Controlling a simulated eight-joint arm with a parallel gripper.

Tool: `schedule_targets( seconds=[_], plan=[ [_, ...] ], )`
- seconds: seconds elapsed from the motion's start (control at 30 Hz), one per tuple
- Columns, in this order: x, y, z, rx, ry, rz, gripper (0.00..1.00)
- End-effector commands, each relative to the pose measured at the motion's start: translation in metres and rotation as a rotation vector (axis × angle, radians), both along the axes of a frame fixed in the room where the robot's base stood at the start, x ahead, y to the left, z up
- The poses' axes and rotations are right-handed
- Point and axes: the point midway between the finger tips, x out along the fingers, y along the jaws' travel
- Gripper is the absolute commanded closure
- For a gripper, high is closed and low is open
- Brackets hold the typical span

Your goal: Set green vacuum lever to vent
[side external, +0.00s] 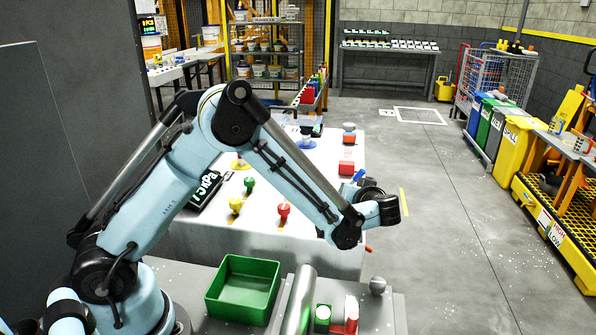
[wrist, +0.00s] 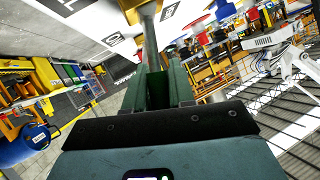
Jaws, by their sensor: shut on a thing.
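A green-knobbed lever (side external: 249,184) stands on the white table, beside a yellow-knobbed lever (side external: 235,205) and a red-knobbed lever (side external: 283,211). My gripper shows in the wrist view (wrist: 156,78), its dark green fingers shut on a grey rod (wrist: 150,45). The rod runs up the picture to a tan end, cut off at the top edge. I cannot tell what the rod belongs to. In the side external view my wrist is at the table's right side, apart from the green knob, and my fingers are hard to make out.
A black display reading kPa (side external: 205,188) lies left of the levers. In front are a green bin (side external: 243,287), a grey cylinder (side external: 300,300) and small items.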

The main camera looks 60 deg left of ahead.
Motion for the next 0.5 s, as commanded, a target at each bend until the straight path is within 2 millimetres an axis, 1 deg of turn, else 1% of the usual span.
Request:
schedule_targets(
  seconds=[0.23, 0.5],
  plan=[
    [-0.012, 0.011, 0.003, -0.165, -0.166, 0.001, 1.00],
    [-0.023, 0.022, 0.001, -0.344, -0.346, 0.000, 1.00]
  ],
)
